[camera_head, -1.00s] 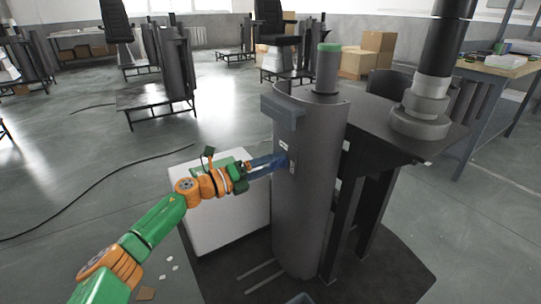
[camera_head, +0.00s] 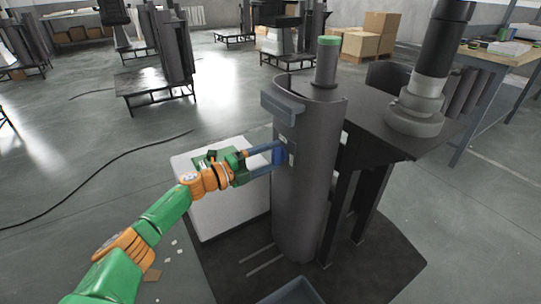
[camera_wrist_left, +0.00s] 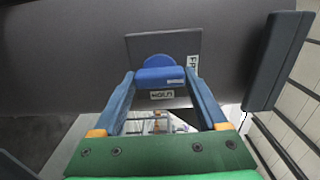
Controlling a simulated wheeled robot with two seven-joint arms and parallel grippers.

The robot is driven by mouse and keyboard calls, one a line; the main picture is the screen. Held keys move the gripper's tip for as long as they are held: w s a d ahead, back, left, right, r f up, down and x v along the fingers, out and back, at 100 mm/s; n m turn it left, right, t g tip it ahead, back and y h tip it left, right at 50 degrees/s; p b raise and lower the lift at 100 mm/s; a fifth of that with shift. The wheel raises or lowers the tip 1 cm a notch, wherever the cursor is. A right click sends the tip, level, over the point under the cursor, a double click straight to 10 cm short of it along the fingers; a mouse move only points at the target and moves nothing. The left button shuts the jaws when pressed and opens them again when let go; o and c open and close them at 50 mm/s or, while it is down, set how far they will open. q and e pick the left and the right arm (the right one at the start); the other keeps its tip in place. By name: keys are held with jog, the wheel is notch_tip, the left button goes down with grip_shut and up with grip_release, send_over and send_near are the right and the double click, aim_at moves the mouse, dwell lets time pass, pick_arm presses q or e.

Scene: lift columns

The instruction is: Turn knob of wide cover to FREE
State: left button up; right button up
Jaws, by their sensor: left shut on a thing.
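The wide cover (camera_head: 303,205) is a tall dark grey curved shell on the lift column. The blue knob (camera_head: 279,156) is on its side; in the left wrist view the knob (camera_wrist_left: 160,76) shows as a bar in front of a round disc on a dark plate. A HOLD label (camera_wrist_left: 162,95) lies just below the bar, and a FREE label (camera_wrist_left: 193,68) lies at its right end. My left gripper (camera_head: 281,156) has its two blue fingers at either end of the bar, shut on the knob. My right gripper is not in view.
A grey block-like handle (camera_head: 284,108) juts from the cover's upper edge. A white box (camera_head: 225,205) stands close behind my left forearm. A blue-grey bin (camera_head: 292,292) shows at the bottom edge. The floor to the left is mostly open, with a cable (camera_head: 85,180).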

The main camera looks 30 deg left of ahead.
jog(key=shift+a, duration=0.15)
pick_arm(q)
jog(key=o, duration=1.3)
jog(key=shift+s+a, duration=0.1)
jog(key=shift+s, duration=0.05)
jog(key=v, duration=0.6)
jog(key=shift+s+a, duration=0.15)
jog(key=shift+s, duration=0.15)
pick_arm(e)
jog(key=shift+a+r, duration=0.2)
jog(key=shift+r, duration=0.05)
